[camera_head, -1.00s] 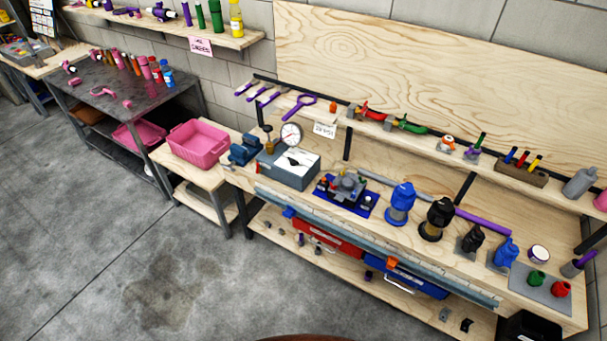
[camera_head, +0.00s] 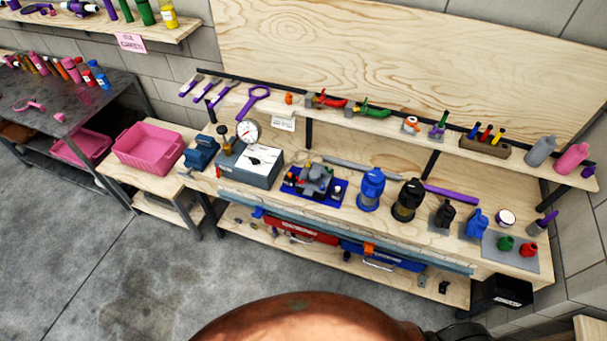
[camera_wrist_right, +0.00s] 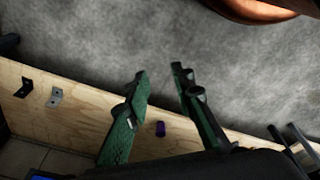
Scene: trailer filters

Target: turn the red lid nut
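A small red capped piece (camera_head: 529,249) stands on a grey mat at the right end of the workbench, beside a similar green piece (camera_head: 505,243). I cannot tell for certain that it is the red lid nut. A blue filter housing (camera_head: 371,188) and a black filter housing (camera_head: 407,200) stand upright nearer the bench's middle. My right gripper (camera_wrist_right: 160,74) shows in the right wrist view with its two green fingers apart and nothing between them. It is over the floor and the low shelf's edge, away from the bench-top parts. My left gripper is not in view.
The workbench has a raised back shelf (camera_head: 345,118) with tools and bottles. A gauge box (camera_head: 250,165) and a blue-based fixture (camera_head: 313,182) occupy its left half. A pink bin (camera_head: 148,147) stands left. A black bin (camera_head: 500,291) stands below right. The concrete floor at left is clear.

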